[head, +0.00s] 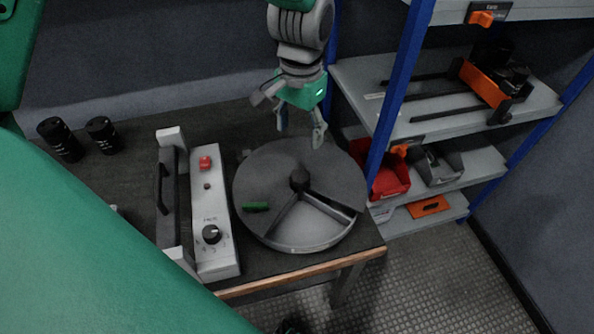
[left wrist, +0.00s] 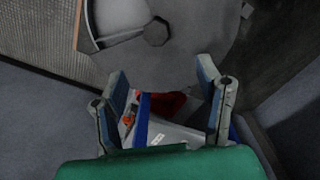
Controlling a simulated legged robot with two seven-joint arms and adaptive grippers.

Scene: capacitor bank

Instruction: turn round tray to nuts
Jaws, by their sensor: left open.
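The round tray (head: 275,178) sits at the right end of the dark table. It has a dark grey cover with a dark knob (head: 300,180) at its centre. An open sector at the front shows a pale compartment (head: 305,226); I make out no nuts in it. A green marker (head: 255,206) is on the left of the cover. My left gripper (head: 299,132) is open and empty, pointing down over the tray's back edge; contact cannot be told. In the left wrist view its spread fingers (left wrist: 164,95) show below the tray (left wrist: 200,28). My right gripper is out of view.
A white control box (head: 212,205) with a red button and dial stands left of the tray. Black cylinders (head: 60,140) stand at the back left. A blue-framed shelf (head: 395,95) with a red bin (head: 388,180) is close on the right.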

